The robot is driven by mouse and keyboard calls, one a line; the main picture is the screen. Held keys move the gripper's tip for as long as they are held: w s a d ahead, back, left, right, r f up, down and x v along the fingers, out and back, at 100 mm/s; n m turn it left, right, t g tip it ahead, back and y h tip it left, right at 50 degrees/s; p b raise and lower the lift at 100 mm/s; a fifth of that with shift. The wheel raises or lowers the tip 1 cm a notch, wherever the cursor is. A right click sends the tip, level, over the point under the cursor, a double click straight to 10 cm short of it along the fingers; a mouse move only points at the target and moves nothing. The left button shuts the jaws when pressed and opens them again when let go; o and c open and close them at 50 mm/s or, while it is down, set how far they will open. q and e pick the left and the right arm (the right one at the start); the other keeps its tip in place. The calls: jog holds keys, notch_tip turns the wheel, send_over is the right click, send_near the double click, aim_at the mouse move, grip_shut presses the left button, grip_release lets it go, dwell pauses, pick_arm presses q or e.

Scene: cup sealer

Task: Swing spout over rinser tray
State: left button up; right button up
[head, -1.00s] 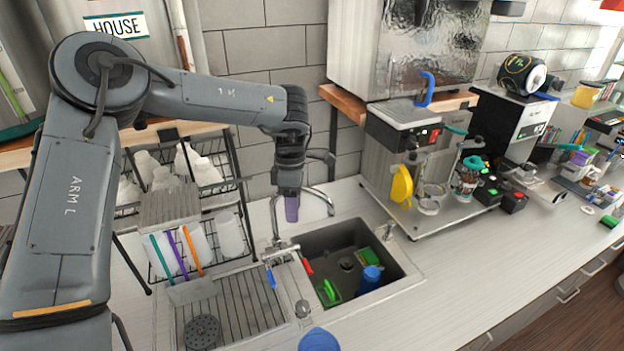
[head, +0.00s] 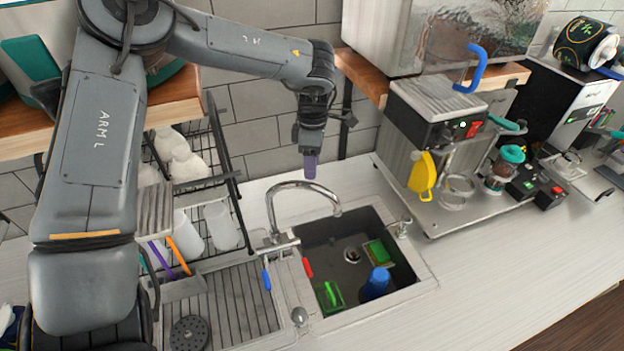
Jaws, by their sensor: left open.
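The chrome faucet spout (head: 300,186) arches up from a base behind the sink's left edge. Its tip hangs over the back of the dark sink (head: 330,232), turned to the right. The ribbed rinser tray (head: 232,310) lies left of the sink, with a round dark rinser disc (head: 190,333) at its front. My right gripper is out of view.
The faucet has a blue lever (head: 266,280) and a red lever (head: 308,267). A blue cup (head: 375,284) and green items lie in the sink. A wire rack (head: 222,160) with white cups stands at the left. A coffee machine (head: 440,125) stands at the right.

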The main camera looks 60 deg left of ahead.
aim_at(312, 184)
pick_arm(q)
jog(key=shift+s+d+f+p, duration=0.1)
jog(key=shift+f+p, duration=0.2)
jog(key=shift+f, duration=1.35)
jog(key=shift+s+d+f+p, duration=0.1)
jog(key=shift+f+p, duration=0.15)
jog(key=shift+f, duration=1.4)
grip_shut()
